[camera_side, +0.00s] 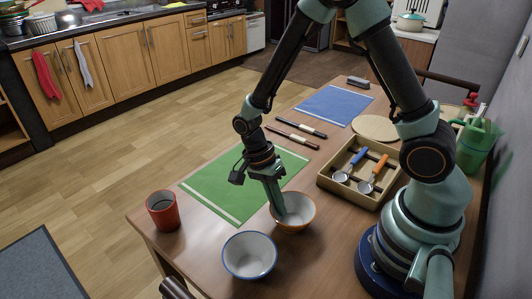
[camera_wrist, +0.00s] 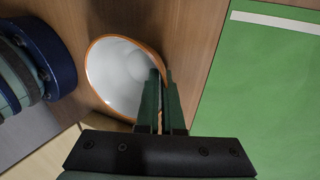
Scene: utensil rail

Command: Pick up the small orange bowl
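The small orange bowl (camera_side: 302,222) is white inside with an orange rim and stands on the table at the near edge of the green mat. In the wrist view the bowl (camera_wrist: 112,78) lies left of my fingers. My gripper (camera_side: 280,210) points down at the bowl's left side, with a fingertip inside the rim. In the wrist view my gripper (camera_wrist: 162,85) has its fingers close together, one on each side of the bowl wall, and a sliver of rim shows between them. It looks shut on the wall; the fingers hide part of the rim.
A blue-rimmed white bowl (camera_side: 250,256) stands close in front, and a red cup (camera_side: 163,211) at the left table edge. A tray (camera_side: 333,186) with utensils is at the right. The green mat (camera_side: 225,185) is clear; two dark utensils (camera_side: 291,138) lie beyond.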

